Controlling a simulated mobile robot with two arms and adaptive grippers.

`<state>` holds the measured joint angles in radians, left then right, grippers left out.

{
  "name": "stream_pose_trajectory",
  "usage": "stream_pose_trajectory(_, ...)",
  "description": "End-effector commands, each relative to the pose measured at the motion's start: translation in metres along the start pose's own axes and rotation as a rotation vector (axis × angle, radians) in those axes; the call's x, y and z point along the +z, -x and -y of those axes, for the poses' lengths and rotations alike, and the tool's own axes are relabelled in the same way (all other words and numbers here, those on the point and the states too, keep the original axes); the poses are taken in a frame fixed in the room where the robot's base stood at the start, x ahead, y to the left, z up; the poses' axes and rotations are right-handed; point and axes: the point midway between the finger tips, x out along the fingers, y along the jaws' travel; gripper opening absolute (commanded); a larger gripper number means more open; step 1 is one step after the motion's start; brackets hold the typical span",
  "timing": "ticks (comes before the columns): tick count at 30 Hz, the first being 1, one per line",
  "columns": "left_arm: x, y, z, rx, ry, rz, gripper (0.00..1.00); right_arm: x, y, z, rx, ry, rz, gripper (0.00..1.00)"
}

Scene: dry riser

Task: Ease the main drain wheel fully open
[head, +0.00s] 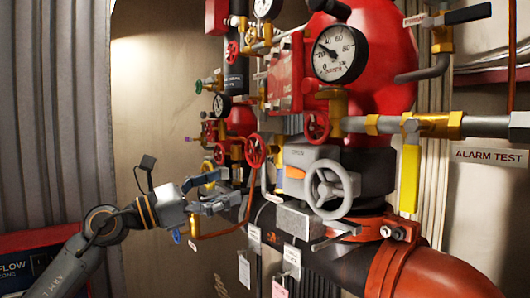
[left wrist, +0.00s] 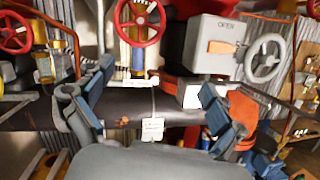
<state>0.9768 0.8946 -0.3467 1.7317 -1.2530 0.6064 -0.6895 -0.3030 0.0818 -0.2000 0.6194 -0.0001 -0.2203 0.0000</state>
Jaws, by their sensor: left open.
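Several handwheels show, and no readable label tells me which is the main drain wheel. In the head view, a red wheel (head: 255,150) is up and right of my left gripper (head: 232,188); another red wheel (head: 316,125) is further right. A larger grey wheel (head: 331,189) sits on a grey box. My left gripper is open and empty, apart from these wheels. In the left wrist view its fingers (left wrist: 155,85) are spread, with a red wheel (left wrist: 140,22) above the gap, a second red wheel (left wrist: 15,32) at left and the grey wheel (left wrist: 265,58) at right. My right gripper is not in view.
A copper-coloured pipe (head: 248,200) runs close beside my left gripper. A yellow lever (head: 409,180) hangs at right, and a large gauge (head: 340,53) is above. Hanging tags (head: 292,257) are below. The wall side left of the pipework is open.

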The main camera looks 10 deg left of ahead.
Motion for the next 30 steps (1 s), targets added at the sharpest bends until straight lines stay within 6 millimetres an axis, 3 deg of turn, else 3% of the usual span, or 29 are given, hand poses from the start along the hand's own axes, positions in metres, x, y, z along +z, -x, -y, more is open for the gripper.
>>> stream_pose_trajectory(1, 0.024, 0.010, -0.006, 0.005, -0.154, -0.059, 0.94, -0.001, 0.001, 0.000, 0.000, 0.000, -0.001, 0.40)
stream_pose_trajectory(3, 0.042, 0.022, -0.013, 0.014, -0.315, -0.140, 0.94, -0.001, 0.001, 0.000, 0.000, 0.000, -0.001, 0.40)
stream_pose_trajectory(6, 0.059, 0.038, -0.023, 0.036, -0.467, -0.229, 0.94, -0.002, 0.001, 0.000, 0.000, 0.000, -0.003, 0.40)
stream_pose_trajectory(11, 0.068, 0.047, -0.030, 0.052, -0.555, -0.289, 0.94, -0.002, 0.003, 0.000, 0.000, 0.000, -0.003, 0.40)
stream_pose_trajectory(17, 0.065, 0.023, -0.033, 0.049, -0.554, -0.290, 0.94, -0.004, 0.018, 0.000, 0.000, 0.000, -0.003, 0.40)
stream_pose_trajectory(30, 0.043, -0.062, -0.044, 0.050, -0.550, -0.287, 0.94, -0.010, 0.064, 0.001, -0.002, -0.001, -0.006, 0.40)
